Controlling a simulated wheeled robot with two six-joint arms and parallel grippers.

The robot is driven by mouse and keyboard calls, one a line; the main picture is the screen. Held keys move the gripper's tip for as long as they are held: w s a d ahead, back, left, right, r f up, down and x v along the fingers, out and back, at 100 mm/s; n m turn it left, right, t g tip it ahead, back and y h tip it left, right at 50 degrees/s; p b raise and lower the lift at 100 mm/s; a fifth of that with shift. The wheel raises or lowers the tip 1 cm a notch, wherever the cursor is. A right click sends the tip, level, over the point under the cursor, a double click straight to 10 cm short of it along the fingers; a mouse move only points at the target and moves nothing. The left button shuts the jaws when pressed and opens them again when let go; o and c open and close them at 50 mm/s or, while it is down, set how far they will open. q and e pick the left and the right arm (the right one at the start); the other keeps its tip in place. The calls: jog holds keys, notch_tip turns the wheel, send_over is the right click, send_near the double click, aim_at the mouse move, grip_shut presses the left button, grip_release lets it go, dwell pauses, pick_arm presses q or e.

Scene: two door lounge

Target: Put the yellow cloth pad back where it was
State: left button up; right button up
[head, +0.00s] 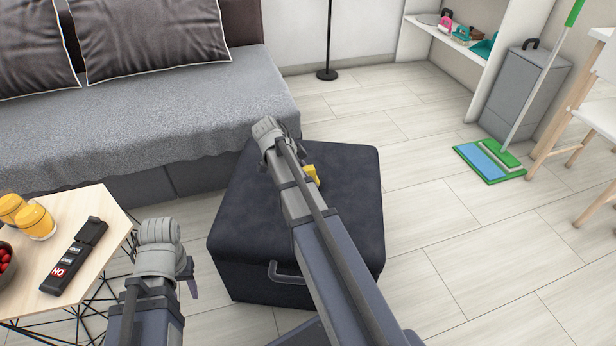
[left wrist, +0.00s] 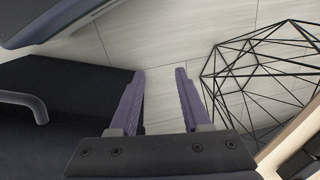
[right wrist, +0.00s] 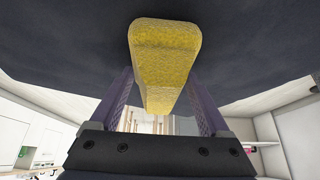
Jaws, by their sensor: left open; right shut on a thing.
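The yellow cloth pad (head: 311,174) shows beside my right forearm in the head view, over the top of the dark ottoman (head: 345,215). In the right wrist view the pad (right wrist: 165,50) is a long yellow block between the fingers of my right gripper (right wrist: 162,85), which is shut on it. The ottoman's dark surface (right wrist: 250,50) is close beyond the pad; I cannot tell whether they touch. My arm hides part of the pad in the head view. My left gripper (left wrist: 160,75) is open and empty, left of the ottoman, between it and the side table.
A side table (head: 110,215) with wire legs holds a remote-like device (head: 75,255) and orange glasses (head: 35,220). A grey sofa (head: 150,110) stands behind the ottoman. A mop (head: 500,155) and grey bin (head: 525,95) stand at the right. Floor right of the ottoman is free.

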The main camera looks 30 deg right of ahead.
jog(key=shift+f, duration=0.2)
jog(key=o, duration=1)
jog(key=shift+r, duration=0.1)
jog(key=p+v, duration=0.9)
jog(key=v, duration=0.1)
jog(key=shift+r, duration=0.35)
jog(key=shift+p+v, duration=0.75)
jog(key=shift+a, duration=0.15)
